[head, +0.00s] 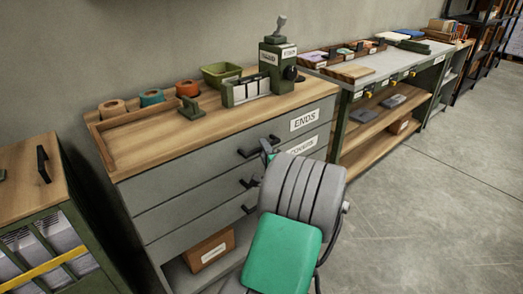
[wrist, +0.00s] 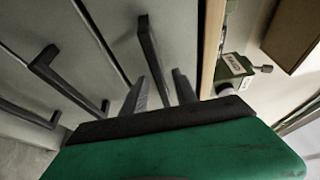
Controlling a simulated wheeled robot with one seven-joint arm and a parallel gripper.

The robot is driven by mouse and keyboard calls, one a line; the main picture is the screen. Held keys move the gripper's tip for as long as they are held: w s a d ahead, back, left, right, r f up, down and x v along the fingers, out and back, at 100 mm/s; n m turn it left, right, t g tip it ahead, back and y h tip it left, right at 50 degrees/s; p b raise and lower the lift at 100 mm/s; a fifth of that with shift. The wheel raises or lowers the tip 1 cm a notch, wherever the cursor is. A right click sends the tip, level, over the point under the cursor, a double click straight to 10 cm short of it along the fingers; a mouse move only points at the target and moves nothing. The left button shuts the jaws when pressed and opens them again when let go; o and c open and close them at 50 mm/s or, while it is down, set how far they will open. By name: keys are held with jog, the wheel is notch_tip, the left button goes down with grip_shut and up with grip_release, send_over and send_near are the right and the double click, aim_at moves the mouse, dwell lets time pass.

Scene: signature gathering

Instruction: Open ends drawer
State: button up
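The ENDS drawer (head: 225,151) is the top grey drawer of the wood-topped cabinet, with a white "ENDS" label at its right. It looks closed, its front in line with the drawers below. Its dark bar handle (head: 250,151) also shows in the wrist view (wrist: 148,45). My gripper (head: 268,149) is at the right end of this handle, partly hidden by my grey and green arm. In the wrist view my gripper (wrist: 160,88) has its two fingers apart, with the handle's near end appearing between them. I cannot tell whether either finger touches the handle.
Lower drawer handles (head: 250,182) sit below, close to my arm. On the cabinet top are a wooden tray (head: 140,131), tape rolls (head: 152,97), a green bin (head: 221,72) and a green stamping device (head: 277,65). A long workbench (head: 385,68) stands right. Floor at right is clear.

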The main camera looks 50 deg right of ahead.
jog(key=shift+w+d, duration=0.4)
jog(key=shift+w, duration=0.2)
jog(key=shift+a, duration=0.1)
jog(key=shift+c, duration=0.5)
grip_shut()
dwell(0.4)
